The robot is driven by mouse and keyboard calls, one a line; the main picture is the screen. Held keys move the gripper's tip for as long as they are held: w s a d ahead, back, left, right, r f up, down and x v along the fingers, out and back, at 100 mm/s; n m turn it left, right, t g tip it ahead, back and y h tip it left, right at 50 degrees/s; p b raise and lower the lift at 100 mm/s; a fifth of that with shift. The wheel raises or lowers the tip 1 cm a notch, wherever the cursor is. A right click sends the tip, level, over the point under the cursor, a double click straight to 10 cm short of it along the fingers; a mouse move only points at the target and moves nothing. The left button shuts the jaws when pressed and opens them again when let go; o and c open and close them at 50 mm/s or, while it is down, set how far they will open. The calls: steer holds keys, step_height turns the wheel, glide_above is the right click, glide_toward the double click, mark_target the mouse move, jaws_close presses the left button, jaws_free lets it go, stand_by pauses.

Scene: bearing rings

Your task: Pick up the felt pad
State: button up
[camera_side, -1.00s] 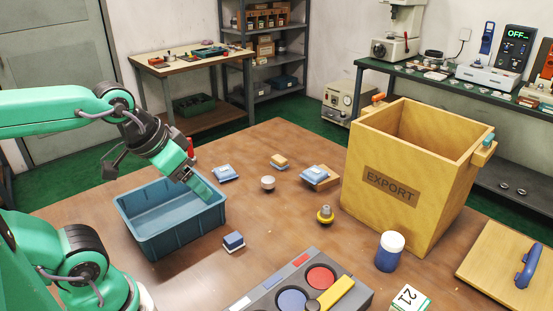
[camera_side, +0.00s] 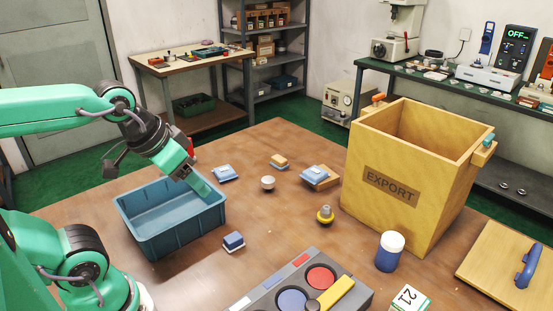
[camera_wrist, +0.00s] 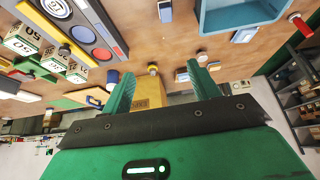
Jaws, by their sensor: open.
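I cannot tell for sure which thing is the felt pad. A small blue block with a white underside (camera_side: 233,241) lies on the table right of the blue bin. A tan-topped block (camera_side: 279,161) and light blue-and-white packets (camera_side: 225,173) lie farther back. My gripper (camera_side: 203,188) hangs above the bin's back right rim, pointing down to the right. In the wrist view its two green fingers (camera_wrist: 163,82) stand wide apart with nothing held between them.
The blue bin (camera_side: 135,229) looks empty. A wooden EXPORT crate (camera_side: 390,222) stands at the right, with a white-lidded blue jar (camera_side: 389,252) before it. A grey tray of discs (camera_side: 262,301) is at the front. A yellow knobbed piece (camera_side: 325,215) and a round white piece (camera_side: 268,183) stand mid-table.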

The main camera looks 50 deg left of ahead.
steer(key=w+a+r+n+g, duration=0.1)
steer(key=w+a+r+n, duration=0.15)
steer(key=w, duration=0.45)
steer(key=w+a+r+n, duration=0.1)
steer(key=w+r+n, duration=0.2)
steer(key=w, duration=0.4)
steer(key=n+g, duration=0.3)
steer(key=n, duration=1.1)
glide_above(278, 159)
steer(key=shift+y, duration=0.3)
steer(key=f, duration=2)
steer(key=shift+s+d+f, duration=0.25)
steer(key=shift+s+d, duration=0.05)
steer(key=shift+s, duration=0.05)
steer(key=shift+a+f, duration=0.15)
steer(key=shift+f, duration=0.2)
steer(key=shift+f, duration=0.1)
steer(key=shift+w+f, duration=0.25)
steer(key=shift+f, duration=0.95)
steer(key=shift+f, duration=0.1)
